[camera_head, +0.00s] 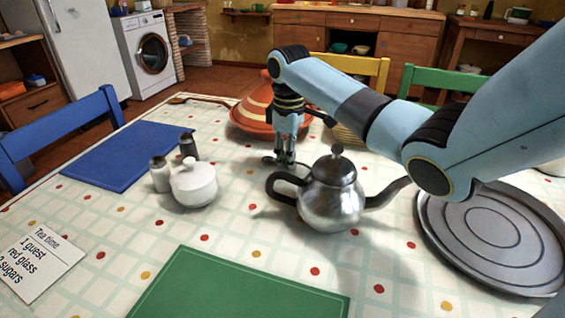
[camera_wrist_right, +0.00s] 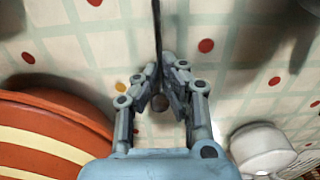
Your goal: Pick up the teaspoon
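My right gripper (camera_head: 284,160) points straight down at the tablecloth, just left of the silver teapot (camera_head: 331,200) and behind its handle. In the right wrist view, the fingers (camera_wrist_right: 160,68) lean in towards each other with a narrow gap at the tips. A thin dark strip, probably the teaspoon (camera_wrist_right: 157,30), runs from the top edge down to the fingertips. A small round brown patch shows between the fingers; I cannot tell whether it is part of the spoon. Whether the fingers press on the strip is unclear. My left gripper is not in view.
A striped orange tagine (camera_head: 258,112) stands close behind the gripper. A white sugar bowl (camera_head: 194,184) and two shakers stand left. A round metal tray (camera_head: 440,236) lies right. Blue (camera_head: 122,157) and green (camera_head: 238,290) placemats and a note (camera_head: 38,262) lie on the table.

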